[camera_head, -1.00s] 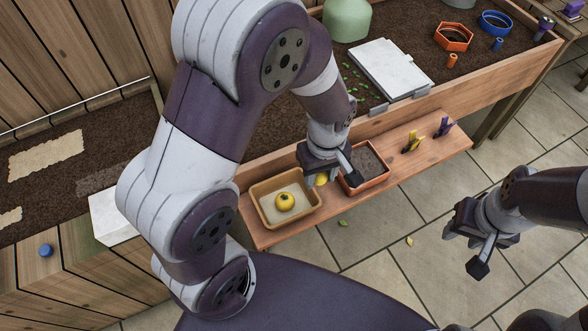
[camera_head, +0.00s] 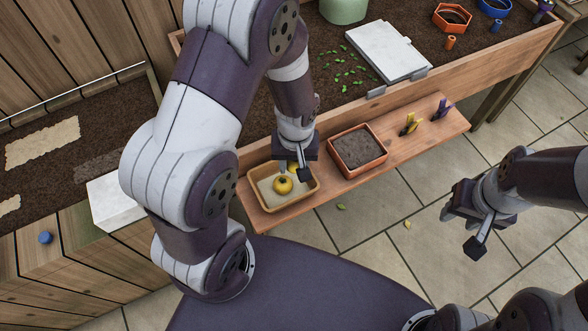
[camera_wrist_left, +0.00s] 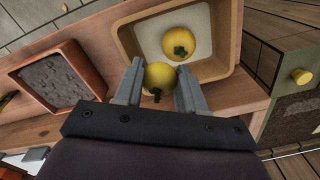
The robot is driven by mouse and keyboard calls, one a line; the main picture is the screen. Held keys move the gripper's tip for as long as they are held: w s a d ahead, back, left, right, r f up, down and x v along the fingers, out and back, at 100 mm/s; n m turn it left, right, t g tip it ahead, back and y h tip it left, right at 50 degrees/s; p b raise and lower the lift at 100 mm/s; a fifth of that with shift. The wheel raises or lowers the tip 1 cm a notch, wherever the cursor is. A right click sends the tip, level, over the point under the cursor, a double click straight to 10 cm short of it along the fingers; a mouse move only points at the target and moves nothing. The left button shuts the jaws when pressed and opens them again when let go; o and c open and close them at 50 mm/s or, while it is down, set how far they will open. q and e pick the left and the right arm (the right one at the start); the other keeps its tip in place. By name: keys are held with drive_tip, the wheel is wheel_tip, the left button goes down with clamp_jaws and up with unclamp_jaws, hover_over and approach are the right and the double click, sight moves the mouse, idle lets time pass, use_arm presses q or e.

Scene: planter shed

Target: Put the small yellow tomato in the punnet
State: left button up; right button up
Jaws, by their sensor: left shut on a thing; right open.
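The punnet (camera_head: 292,203) is a tan tray with a pale inside on the wooden shelf; it also shows in the left wrist view (camera_wrist_left: 127,42). A round yellow tomato (camera_head: 283,185) with a dark green top sits in it, also in the left wrist view (camera_wrist_left: 183,32). My left gripper (camera_head: 298,172) is shut on the small yellow tomato (camera_wrist_left: 158,76), which shows between its two fingers (camera_wrist_left: 158,92) and is partly hidden in the head view. The held tomato is over the punnet's near side in the wrist view. My right gripper (camera_head: 468,226) is open and empty over the floor at right.
A square orange pot of soil (camera_head: 358,151) stands on the shelf right of the punnet. Yellow (camera_head: 409,124) and purple (camera_head: 441,109) clips are further right. A raised soil bed with a white board (camera_head: 388,50) lies behind the shelf.

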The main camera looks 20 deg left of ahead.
sight(294, 171)
use_arm(q)
wheel_tip(294, 171, down, 3)
drive_tip(key=shift+f+b, duration=0.15)
drive_tip(key=shift+b, duration=0.2)
